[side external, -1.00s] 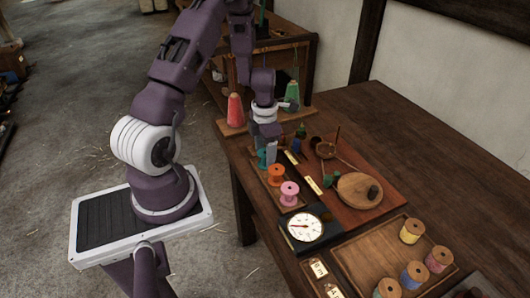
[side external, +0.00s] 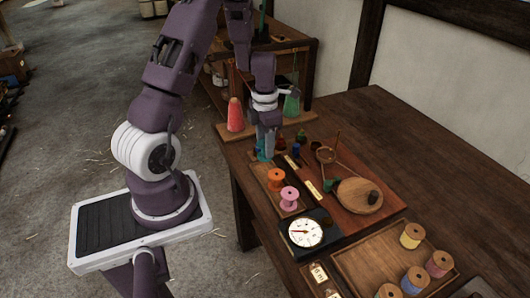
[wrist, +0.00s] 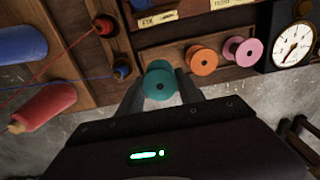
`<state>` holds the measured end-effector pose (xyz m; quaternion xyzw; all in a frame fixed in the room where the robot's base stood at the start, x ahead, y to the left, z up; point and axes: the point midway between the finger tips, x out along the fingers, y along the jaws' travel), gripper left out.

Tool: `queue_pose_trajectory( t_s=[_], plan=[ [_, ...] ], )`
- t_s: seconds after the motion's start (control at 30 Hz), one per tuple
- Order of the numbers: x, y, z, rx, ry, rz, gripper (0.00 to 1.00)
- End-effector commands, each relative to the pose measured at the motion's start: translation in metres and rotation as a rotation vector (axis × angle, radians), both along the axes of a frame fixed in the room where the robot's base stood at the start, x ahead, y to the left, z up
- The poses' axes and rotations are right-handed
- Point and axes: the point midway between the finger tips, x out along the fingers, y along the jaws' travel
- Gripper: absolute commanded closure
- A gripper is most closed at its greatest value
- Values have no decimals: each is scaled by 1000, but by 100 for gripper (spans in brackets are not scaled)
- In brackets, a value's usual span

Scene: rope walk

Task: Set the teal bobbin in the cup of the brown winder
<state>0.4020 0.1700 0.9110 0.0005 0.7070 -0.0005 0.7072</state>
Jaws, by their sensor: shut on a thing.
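The teal bobbin (wrist: 160,82) is held between the two fingers of my gripper (wrist: 160,92) in the wrist view. In the side view my gripper (side external: 267,145) is at the left edge of the bench, with the teal bobbin (side external: 264,156) low between its fingers and partly hidden. It appears lifted slightly off its tray beside the orange bobbin. The brown winder (side external: 358,196) appears to be the wooden disc with a dark knob on the red-brown board, right of my gripper. A small round wooden cup (side external: 325,156) with a post stands behind the disc; its inside is hard to see.
An orange bobbin (side external: 275,180) and a pink bobbin (side external: 290,198) stand in the tray nearest my gripper. Small dark spools (side external: 296,150) stand between gripper and cup. A dial (side external: 305,232) and a tray of spools (side external: 375,252) lie in front. Red and green cones stand behind.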

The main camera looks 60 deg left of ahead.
Motion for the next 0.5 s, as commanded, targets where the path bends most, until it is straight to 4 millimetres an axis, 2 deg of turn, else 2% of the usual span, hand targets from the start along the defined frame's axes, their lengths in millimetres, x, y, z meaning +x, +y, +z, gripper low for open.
queue_pose_trajectory(
  t_s=[0.2, 0.5],
  plan=[
    [0, 0, 24, 2, -1, 0, 81],
    [0, 0, 27, 0, 0, 0, 81]
  ],
)
